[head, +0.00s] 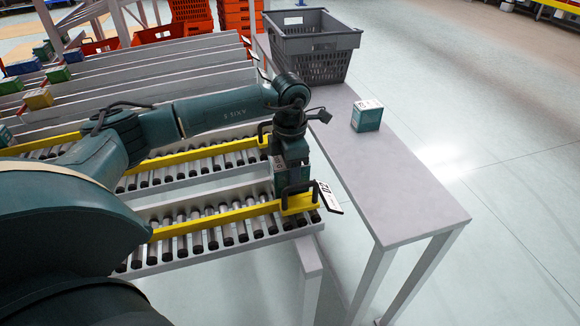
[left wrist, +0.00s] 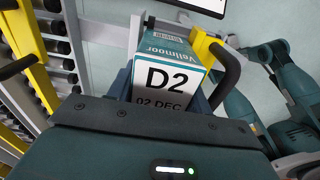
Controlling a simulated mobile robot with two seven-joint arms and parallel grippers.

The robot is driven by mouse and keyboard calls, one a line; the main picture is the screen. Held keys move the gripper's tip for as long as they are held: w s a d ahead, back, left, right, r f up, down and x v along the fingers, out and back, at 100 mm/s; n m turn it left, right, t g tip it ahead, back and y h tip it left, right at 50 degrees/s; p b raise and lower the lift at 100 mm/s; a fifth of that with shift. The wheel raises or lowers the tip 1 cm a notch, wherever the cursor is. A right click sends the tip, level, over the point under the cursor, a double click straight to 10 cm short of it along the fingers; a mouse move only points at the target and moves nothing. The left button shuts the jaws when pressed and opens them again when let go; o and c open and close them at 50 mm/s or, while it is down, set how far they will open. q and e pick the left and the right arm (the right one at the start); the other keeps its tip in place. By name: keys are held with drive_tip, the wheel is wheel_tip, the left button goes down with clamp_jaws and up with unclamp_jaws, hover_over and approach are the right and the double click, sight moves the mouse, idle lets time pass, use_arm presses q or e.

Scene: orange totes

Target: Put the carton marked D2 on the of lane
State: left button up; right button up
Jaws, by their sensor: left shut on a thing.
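My left gripper (head: 292,178) points down over the front end of the nearest roller lane (head: 215,222), by its yellow rail (head: 222,216). In the left wrist view, the gripper (left wrist: 168,85) is shut on a white and teal carton (left wrist: 168,78) marked D2, 02 DEC and Vellmoor. The carton is between the fingers, close to a yellow rail with a black handle. In the head view the gripper mostly hides it, and I cannot tell whether it touches the rollers. A white lane sign (head: 328,196) is tilted and hard to read. My right gripper is not in view.
Another teal and white carton (head: 367,116) stands on the grey table (head: 400,185) to the right. A grey crate (head: 312,45) is at the table's far end. A second roller lane (head: 200,163) lies behind. Small cartons (head: 38,98) sit on the left racks. Orange totes (head: 235,18) are stacked behind.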

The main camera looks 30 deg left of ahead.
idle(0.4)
use_arm(q)
drive_tip(key=o, duration=1.2)
drive_tip(key=shift+r, duration=0.1)
wheel_tip(320, 180, up, 13)
drive_tip(key=b, duration=0.1)
